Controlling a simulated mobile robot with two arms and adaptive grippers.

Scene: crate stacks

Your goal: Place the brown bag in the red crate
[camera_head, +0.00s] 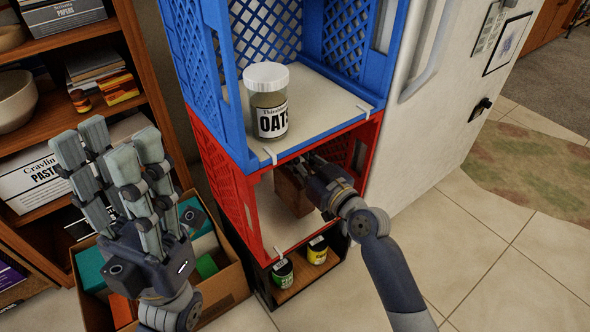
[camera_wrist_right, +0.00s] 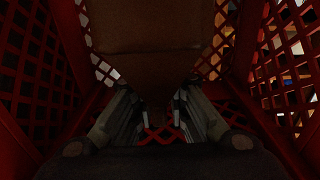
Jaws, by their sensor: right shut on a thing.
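The brown bag (camera_head: 292,192) is inside the red crate (camera_head: 212,160), which stands under a blue crate. My right gripper (camera_head: 312,168) reaches into the red crate from the right and is shut on the bag. In the right wrist view the bag (camera_wrist_right: 160,38) shows dimly beyond the fingers (camera_wrist_right: 158,108), with the red lattice walls (camera_wrist_right: 35,70) on both sides. Whether the bag touches the crate's floor is hard to tell. My left gripper (camera_head: 112,165) is open and empty, fingers up, in front of the shelf at left.
The blue crate (camera_head: 205,75) above holds an oats jar (camera_head: 267,105). Below the red crate are a green-labelled jar (camera_head: 283,272) and a yellow-labelled jar (camera_head: 317,250). A cardboard box (camera_head: 225,290) stands on the floor at left, and a white fridge-like unit (camera_head: 425,120) at right.

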